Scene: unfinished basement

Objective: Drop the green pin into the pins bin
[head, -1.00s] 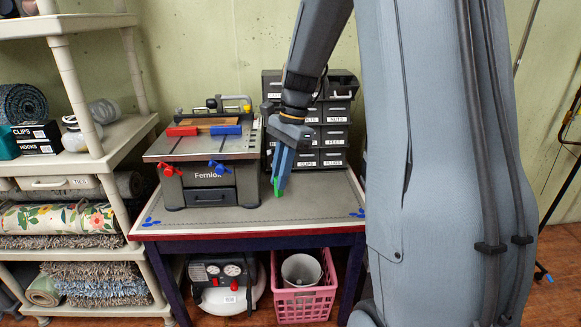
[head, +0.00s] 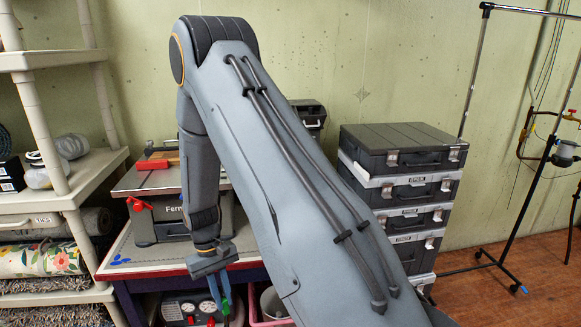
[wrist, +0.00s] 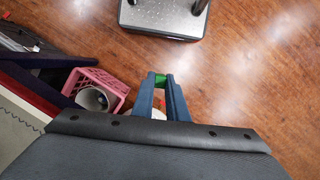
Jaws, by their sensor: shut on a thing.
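My gripper (head: 221,300) is shut on the green pin (wrist: 161,79), which shows between the two blue fingertips in the wrist view. In the head view the pin (head: 226,301) is partly hidden by the fingers. The gripper points down in front of the workbench, below the level of its top.
The grey tool (head: 155,222) stands on the bench. Stacked dark cases (head: 400,150) stand at right.

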